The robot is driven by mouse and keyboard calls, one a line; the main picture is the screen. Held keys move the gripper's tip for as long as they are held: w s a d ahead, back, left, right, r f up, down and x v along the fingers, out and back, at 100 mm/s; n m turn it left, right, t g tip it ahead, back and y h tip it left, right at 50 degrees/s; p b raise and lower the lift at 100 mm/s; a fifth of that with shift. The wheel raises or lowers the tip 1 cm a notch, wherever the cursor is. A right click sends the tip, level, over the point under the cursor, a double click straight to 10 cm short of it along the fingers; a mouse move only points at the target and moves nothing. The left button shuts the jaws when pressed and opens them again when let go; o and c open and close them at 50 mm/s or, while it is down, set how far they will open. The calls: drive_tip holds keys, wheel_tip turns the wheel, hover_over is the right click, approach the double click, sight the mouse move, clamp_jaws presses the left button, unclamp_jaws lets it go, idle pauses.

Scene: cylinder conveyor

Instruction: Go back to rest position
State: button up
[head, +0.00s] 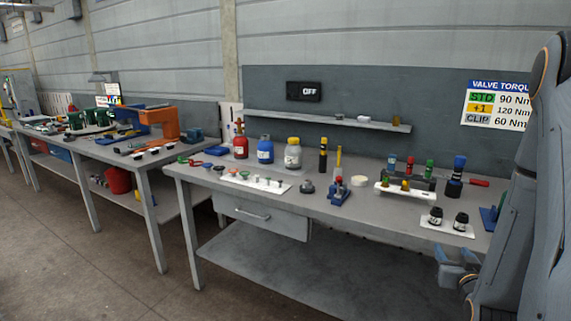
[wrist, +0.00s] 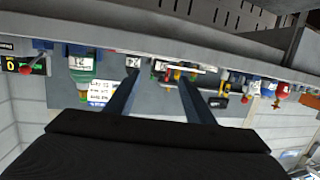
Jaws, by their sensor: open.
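My arm (head: 525,190) stands folded upright at the right edge of the head view, in front of the right end of the grey workbench (head: 190,177). It hides part of the bench end and of the valve torque sign. In the wrist view the two dark fingers of my gripper (wrist: 160,84) are spread apart with nothing held between them. The wrist view appears upside down, with bench items beyond the fingertips, apart from them.
The bench carries a red bottle (head: 240,147), a blue bottle (head: 265,151), a yellow-lidded jar (head: 293,155), a white tray with black-capped vials (head: 447,227) and several small tools. A second cluttered bench (head: 150,158) stands left. The floor (head: 60,255) in front is clear.

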drive_tip(key=s+a+f+n+g+y, duration=0.15)
drive_tip(key=a+g+y, duration=0.4)
drive_tip(key=a, duration=1.05)
drive_tip(key=s+a+r+n+g, duration=0.2)
drive_tip(key=s+a+r+g, duration=0.2)
drive_tip(key=s+a+g, duration=0.4)
drive_tip(key=s+a, duration=0.5)
drive_tip(key=s, duration=0.3)
drive_tip(key=shift+r, duration=0.15)
drive_tip(key=shift+w, duration=0.1)
